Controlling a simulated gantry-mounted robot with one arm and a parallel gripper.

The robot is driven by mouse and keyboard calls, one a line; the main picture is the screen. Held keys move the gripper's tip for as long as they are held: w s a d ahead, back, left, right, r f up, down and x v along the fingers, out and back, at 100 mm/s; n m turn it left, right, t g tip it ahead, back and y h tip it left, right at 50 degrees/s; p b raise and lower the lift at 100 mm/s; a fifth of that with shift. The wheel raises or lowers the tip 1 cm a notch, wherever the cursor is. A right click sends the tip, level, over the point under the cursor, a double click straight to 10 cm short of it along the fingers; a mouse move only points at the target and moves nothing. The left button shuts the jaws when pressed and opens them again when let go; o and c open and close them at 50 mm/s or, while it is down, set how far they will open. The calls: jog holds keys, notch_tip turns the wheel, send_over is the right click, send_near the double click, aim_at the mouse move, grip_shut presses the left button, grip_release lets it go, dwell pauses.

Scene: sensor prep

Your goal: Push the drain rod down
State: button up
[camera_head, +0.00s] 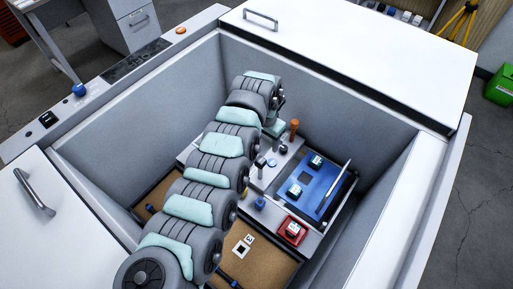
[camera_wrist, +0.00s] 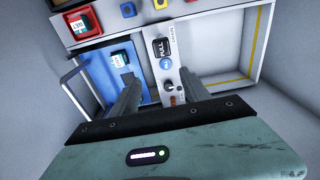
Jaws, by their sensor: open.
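An upright orange post (camera_head: 294,127), which may be the drain rod, stands at the far end of a narrow light grey panel (camera_head: 285,158) in the head view. In the wrist view a small orange part (camera_wrist: 180,88) shows on that panel, beside the right finger and close to a dark round knob (camera_wrist: 169,87). I cannot tell how far down the rod is. My gripper (camera_wrist: 159,77) is open, with its two fingers apart over the panel and nothing seen between them. In the head view my arm hides most of the gripper.
A blue tray (camera_head: 318,188) with a thin raised handle lies beside the panel. A red-framed box (camera_head: 292,230) and a blue knob (camera_head: 260,202) are nearer. Grey pit walls (camera_head: 370,110) surround the work area closely.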

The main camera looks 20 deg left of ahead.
aim_at(260, 160)
jog(key=shift+g, duration=0.4)
jog(key=f+b, duration=0.1)
jog(key=f, duration=0.2)
jog(key=s+a+f+b, duration=0.1)
jog(key=f, duration=0.3)
jog(key=f+b, duration=0.2)
jog(key=f, duration=0.2)
jog(key=shift+s+a+f, duration=0.15)
jog(key=shift+s+a, duration=0.05)
jog(key=shift+s, duration=0.15)
grip_shut()
dwell(0.6)
